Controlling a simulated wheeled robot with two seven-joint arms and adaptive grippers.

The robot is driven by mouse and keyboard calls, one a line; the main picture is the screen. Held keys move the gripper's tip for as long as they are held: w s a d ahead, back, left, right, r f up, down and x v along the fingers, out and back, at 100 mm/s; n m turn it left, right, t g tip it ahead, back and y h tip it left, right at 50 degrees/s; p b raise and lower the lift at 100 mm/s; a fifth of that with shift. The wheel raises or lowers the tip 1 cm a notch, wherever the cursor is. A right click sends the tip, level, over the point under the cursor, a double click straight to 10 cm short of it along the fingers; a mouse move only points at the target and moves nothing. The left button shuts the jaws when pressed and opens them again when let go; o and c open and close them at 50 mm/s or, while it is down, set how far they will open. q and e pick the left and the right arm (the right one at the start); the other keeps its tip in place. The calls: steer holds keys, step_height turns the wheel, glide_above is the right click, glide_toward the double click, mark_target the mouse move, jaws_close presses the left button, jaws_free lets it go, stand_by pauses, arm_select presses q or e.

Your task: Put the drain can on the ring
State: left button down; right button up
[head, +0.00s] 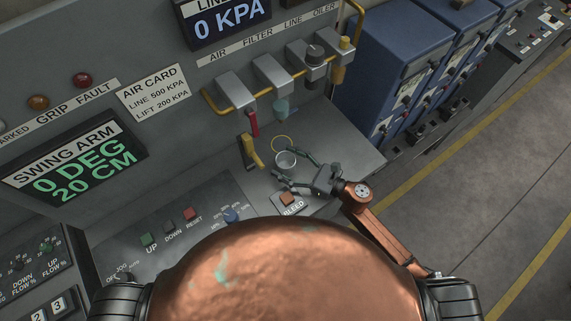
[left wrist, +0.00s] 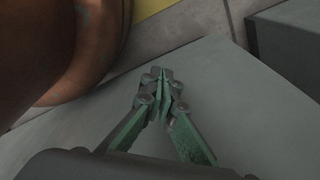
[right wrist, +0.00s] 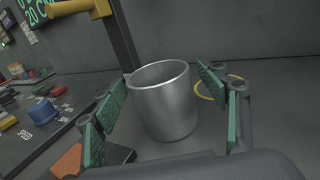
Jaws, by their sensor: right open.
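The drain can (head: 286,164) is a silver, open-topped metal cup standing upright on the grey console ledge. It also shows in the right wrist view (right wrist: 163,102). A yellow ring (head: 282,143) lies flat on the ledge just behind the can; part of it shows right of the can in the right wrist view (right wrist: 203,96). My right gripper (head: 294,169) is open, with its green-padded fingers on either side of the can and gaps to it. My left gripper (left wrist: 163,80) is shut and empty in the left wrist view, and is not visible in the head view.
A yellow-handled lever (head: 252,152) stands left of the can, and a red handle (head: 253,124) hangs behind it. The orange bleed button (head: 287,198) is in front of the can. Yellow piping with filter blocks (head: 272,72) runs above. The ledge right of the ring is clear.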

steer(key=c, duration=1.4)
